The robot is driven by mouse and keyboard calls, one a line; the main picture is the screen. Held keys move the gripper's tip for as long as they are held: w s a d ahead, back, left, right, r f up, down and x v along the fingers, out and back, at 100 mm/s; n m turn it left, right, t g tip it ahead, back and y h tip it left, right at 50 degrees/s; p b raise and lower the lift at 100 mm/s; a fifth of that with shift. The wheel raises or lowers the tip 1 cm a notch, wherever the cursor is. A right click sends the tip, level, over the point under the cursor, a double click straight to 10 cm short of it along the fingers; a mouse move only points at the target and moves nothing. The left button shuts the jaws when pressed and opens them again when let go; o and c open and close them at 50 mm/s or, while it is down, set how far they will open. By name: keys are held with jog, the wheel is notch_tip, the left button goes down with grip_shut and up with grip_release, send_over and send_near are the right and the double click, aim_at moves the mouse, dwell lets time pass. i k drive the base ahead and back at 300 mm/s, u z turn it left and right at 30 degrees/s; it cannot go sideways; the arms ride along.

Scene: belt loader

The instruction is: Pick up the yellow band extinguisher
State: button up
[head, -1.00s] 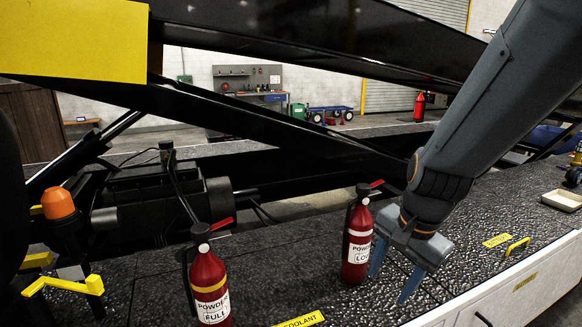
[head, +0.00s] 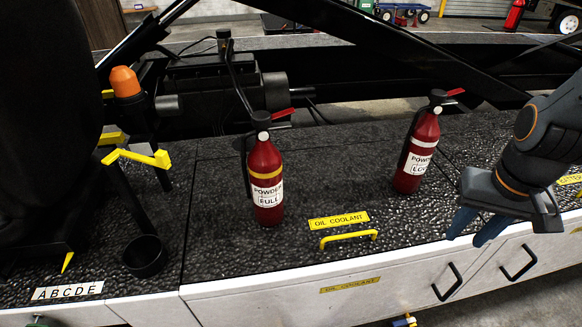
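The yellow band extinguisher (head: 264,176) is red with a yellow band above a label reading "POWDER FULL". It stands upright on the dark textured deck (head: 310,185), left of the middle of the head view. A second red extinguisher (head: 417,158), with a white band and a label that seems to read "POWDER LOW", stands upright to its right. My gripper (head: 471,230) is at the right, in front of the second extinguisher and over the deck's front edge. Its blue fingers point down and look apart, with nothing seen between them. It is well away from the yellow band extinguisher.
A yellow handle (head: 348,239) and an "OIL COOLANT" label (head: 338,220) lie in front of the extinguishers. An orange-capped post (head: 125,82), a yellow lever (head: 137,157) and a black cup (head: 145,256) are at the left. Black beams cross behind.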

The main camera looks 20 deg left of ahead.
aim_at(264, 161)
jog(key=u, duration=1.15)
jog(key=k, duration=0.4)
jog(key=u, duration=1.1)
jog(key=i, duration=1)
jog(key=z, duration=0.7)
